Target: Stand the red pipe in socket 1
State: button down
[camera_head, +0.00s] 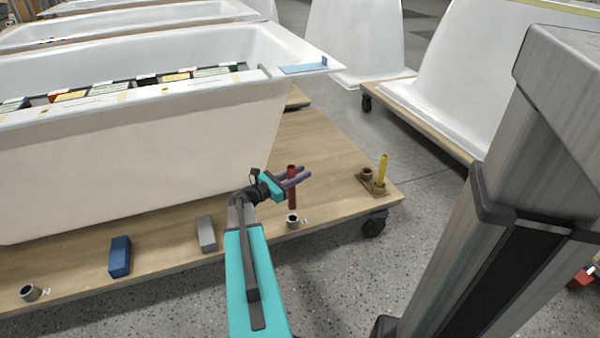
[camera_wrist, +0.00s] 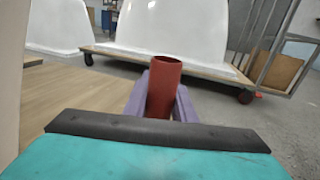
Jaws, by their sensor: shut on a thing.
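The red pipe (camera_head: 292,192) is upright in my gripper (camera_head: 303,177), whose purple fingers are shut around it. In the wrist view the pipe (camera_wrist: 165,80) stands between the fingers (camera_wrist: 160,100), and its open top shows. Its lower end shows just above a grey ring socket (camera_head: 293,221) near the board's front edge in the head view. I cannot tell whether the two touch or how they line up in depth. Another ring socket (camera_head: 29,292) lies at the far left front. Both have small labels too small to read, so I cannot tell which is socket 1.
A yellow pipe (camera_head: 383,168) stands in a brown holder at the board's right corner, beside an empty brown ring (camera_head: 367,175). A blue block (camera_head: 120,257) and a grey block (camera_head: 207,234) lie along the front. A white tub (camera_head: 150,150) fills the back left.

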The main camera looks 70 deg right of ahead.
jog(key=shift+f+b, duration=0.65)
jog(key=shift+f, duration=1.65)
jog(key=shift+p, duration=0.95)
dwell(0.7)
jog(key=shift+f+b, duration=0.65)
jog(key=shift+f, duration=1.75)
dwell(0.8)
jog(key=c, duration=1.4)
grip_release()
jog(key=shift+w+a, duration=0.1)
